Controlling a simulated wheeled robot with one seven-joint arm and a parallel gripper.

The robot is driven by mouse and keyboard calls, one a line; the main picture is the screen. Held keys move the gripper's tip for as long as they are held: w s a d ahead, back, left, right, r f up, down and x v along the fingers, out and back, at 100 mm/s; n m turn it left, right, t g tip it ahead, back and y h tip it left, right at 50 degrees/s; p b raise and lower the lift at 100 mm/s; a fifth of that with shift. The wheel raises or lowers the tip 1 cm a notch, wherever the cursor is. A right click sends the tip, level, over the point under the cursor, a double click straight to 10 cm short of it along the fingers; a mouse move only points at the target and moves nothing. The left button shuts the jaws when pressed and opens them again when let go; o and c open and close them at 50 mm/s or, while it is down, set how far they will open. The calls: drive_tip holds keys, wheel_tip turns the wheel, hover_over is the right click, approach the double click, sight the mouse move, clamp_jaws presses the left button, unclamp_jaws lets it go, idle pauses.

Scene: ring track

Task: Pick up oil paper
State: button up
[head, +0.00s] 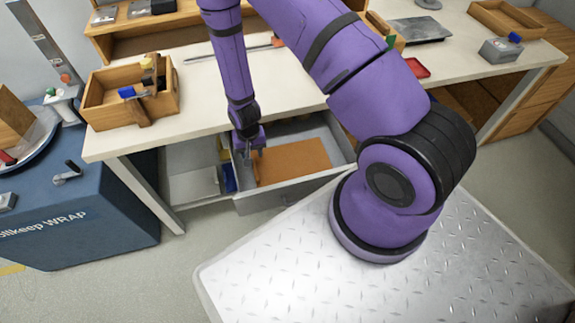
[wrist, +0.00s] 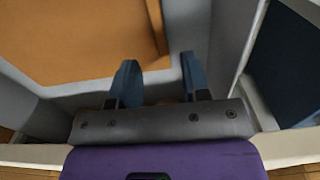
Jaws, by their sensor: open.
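The oil paper appears to be the flat orange-brown sheet (head: 295,162) lying in the open grey drawer (head: 338,135) under the workbench. In the wrist view the orange-brown sheet (wrist: 80,35) fills the upper left, with a darker edge strip along its right side. My gripper (head: 251,153) points down at the left end of the drawer, close to the sheet's left edge. In the wrist view my gripper (wrist: 159,80) has its two blue-grey fingers apart, with nothing between them. I cannot tell how high the fingertips are above the sheet.
The drawer's grey side wall (wrist: 228,45) is close on the right in the wrist view. The workbench top (head: 210,95) overhangs the drawer's back. A wooden box (head: 103,97) with tools stands on the bench. A blue wrap machine (head: 85,220) stands at the left.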

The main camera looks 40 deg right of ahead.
drive_tip(key=shift+f, duration=2.65)
drive_tip(key=shift+c, duration=0.4)
clamp_jaws()
